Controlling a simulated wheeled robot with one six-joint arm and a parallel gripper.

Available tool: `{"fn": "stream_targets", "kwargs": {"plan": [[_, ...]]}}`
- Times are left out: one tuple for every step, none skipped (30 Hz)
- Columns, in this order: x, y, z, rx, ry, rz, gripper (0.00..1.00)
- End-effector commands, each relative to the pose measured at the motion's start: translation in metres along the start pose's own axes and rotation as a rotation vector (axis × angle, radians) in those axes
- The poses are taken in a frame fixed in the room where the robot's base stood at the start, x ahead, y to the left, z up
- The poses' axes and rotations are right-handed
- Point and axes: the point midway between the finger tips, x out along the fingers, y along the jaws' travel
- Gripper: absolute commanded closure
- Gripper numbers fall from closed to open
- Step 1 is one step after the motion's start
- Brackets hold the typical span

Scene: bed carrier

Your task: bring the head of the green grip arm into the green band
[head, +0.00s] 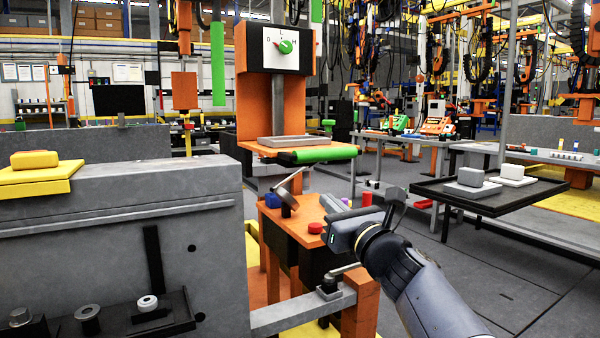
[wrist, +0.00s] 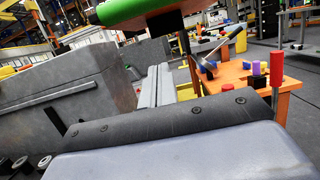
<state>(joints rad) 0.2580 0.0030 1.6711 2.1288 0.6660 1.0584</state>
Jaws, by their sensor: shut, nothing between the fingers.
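A horizontal green grip (head: 318,154) runs along the front of an orange carrier platform in the head view. It also shows large at the top of the wrist view (wrist: 128,8). A small green knob (head: 328,124) stands beside the platform. A white dial (head: 287,47) marked D, L and H has green and red parts at its centre. I cannot tell which part is the green grip arm's head or the green band. My gripper (head: 343,229) is shut and empty, in front of and below the green grip, apart from it. Its fingertips are not clearly visible.
A grey machine block (head: 110,215) fills the left. A black tray (head: 490,192) with two blocks is at right.

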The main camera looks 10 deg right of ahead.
Motion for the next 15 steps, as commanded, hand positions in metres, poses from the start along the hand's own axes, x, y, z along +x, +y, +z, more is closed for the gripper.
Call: {"fn": "stream_targets", "kwargs": {"plan": [[0.009, 0.001, -0.002, 0.001, 0.001, 0.002, 1.00], [0.014, 0.001, -0.002, 0.000, 0.001, 0.004, 1.00], [0.021, 0.001, -0.003, 0.000, 0.001, 0.003, 1.00], [0.027, 0.001, -0.003, 0.000, 0.001, 0.003, 1.00], [0.033, 0.001, -0.003, 0.000, 0.001, 0.004, 1.00], [0.040, 0.001, -0.003, 0.000, 0.001, 0.003, 1.00], [0.045, 0.001, -0.003, 0.000, 0.001, 0.003, 1.00], [0.051, 0.001, -0.003, 0.000, 0.001, 0.004, 1.00], [0.058, 0.001, -0.003, 0.000, 0.002, 0.003, 1.00], [0.063, 0.001, -0.003, 0.000, 0.001, 0.003, 1.00], [0.068, 0.001, -0.002, -0.001, 0.001, 0.003, 1.00], [0.075, 0.001, -0.003, -0.002, 0.003, 0.003, 1.00], [0.080, 0.001, -0.002, -0.002, 0.002, 0.003, 1.00], [0.085, 0.001, -0.002, -0.002, 0.002, 0.003, 1.00], [0.088, 0.001, 0.006, -0.003, -0.001, 0.002, 1.00]]}}
